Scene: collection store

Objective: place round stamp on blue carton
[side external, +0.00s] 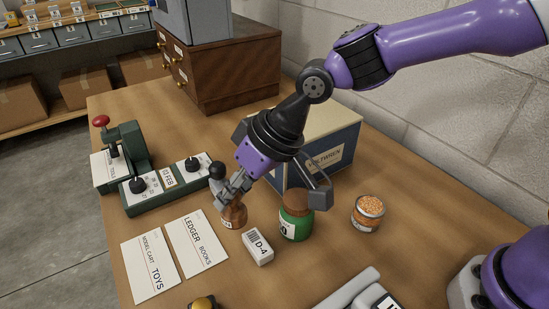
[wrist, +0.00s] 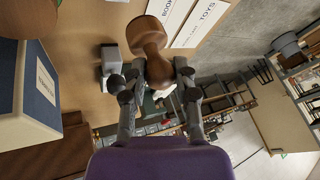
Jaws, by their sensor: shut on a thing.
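The round stamp is a brown wooden piece with a narrow waist and wide ends. It shows below my gripper in the side view (side external: 233,215) and between the fingers in the wrist view (wrist: 148,35). My gripper (side external: 232,190) is shut on it from above; in the wrist view the fingers (wrist: 155,80) flank its near end. The stamp is close to the table, but I cannot tell whether it touches. The blue carton (side external: 285,174) has a cream top and a label, and stands behind and right of the gripper; my arm hides part of it. It also shows at left in the wrist view (wrist: 30,125).
A green jar (side external: 296,223) with a brown lid and a jar of orange bits (side external: 368,214) stand to the right. A small white D-4 box (side external: 258,247) is in front. Cards (side external: 196,242) and a green machine (side external: 130,150) lie left. A wooden drawer cabinet (side external: 225,75) stands behind.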

